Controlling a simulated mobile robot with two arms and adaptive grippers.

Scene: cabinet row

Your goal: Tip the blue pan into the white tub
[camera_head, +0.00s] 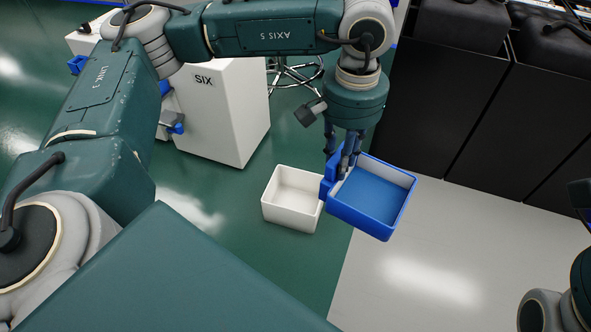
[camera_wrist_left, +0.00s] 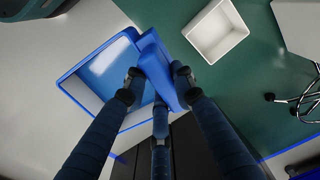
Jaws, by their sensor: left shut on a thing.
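The blue pan (camera_head: 372,200) is held in the air by my left gripper (camera_head: 343,165), and it looks roughly level. In the left wrist view the fingers of my left gripper (camera_wrist_left: 160,88) are shut on the blue block at one side of the pan (camera_wrist_left: 90,72). The pan's inside looks plain blue with pale walls, and I see nothing loose in it. The white tub (camera_head: 292,198) stands on the floor just left of the pan in the head view. It looks empty, and in the left wrist view it shows apart from the pan (camera_wrist_left: 216,32). My right gripper is not seen.
A white cabinet marked SIX (camera_head: 222,108) stands behind the white tub. Dark cabinets (camera_head: 440,95) line the back right. A chair base (camera_head: 297,72) stands at the back. The pale floor (camera_head: 430,265) in front right and the green floor around the tub are clear.

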